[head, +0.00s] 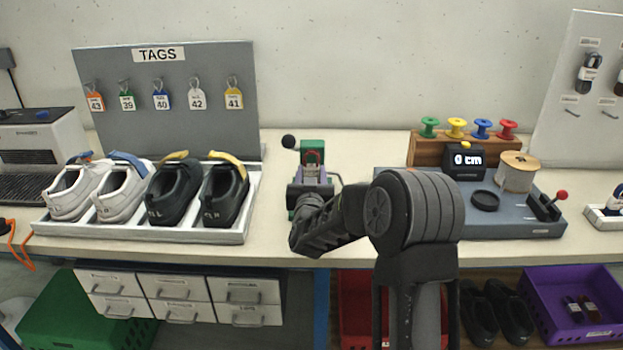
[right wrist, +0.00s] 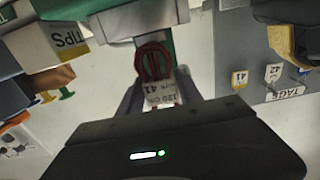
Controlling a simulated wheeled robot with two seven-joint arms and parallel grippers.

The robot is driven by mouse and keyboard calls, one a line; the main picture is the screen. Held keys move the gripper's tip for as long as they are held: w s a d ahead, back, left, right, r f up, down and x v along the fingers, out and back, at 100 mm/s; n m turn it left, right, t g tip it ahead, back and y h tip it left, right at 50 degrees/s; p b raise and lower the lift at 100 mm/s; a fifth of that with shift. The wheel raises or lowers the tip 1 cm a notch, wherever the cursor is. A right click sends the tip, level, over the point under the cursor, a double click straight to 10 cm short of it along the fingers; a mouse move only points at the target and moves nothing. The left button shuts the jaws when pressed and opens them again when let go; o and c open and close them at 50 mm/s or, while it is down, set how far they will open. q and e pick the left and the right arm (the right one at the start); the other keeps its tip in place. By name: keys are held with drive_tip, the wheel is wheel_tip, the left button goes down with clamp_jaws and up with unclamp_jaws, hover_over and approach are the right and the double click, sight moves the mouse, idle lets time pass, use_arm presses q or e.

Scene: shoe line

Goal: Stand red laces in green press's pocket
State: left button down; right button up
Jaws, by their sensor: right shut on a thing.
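The green press (head: 313,146) stands on the bench right of the shoe tray, with a black-knobbed lever at its left. My right gripper (head: 311,190) is at the front of the press, shut on the red laces (head: 313,157). In the right wrist view the red laces (right wrist: 153,62) are a coiled bundle with a white band reading 120 cm and 41. The bundle sticks out past my right fingers (right wrist: 158,88), close against the press's green and grey parts (right wrist: 168,48). I cannot tell whether it touches the pocket's floor. My left gripper is out of view.
A white tray (head: 150,238) with several shoes stands left of the press, before the tags board (head: 165,75). A grey measuring station (head: 520,230) with a spool (head: 517,172) stands to the right. Drawers and crates are below the bench.

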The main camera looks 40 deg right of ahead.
drive_tip(key=shift+f, duration=0.8)
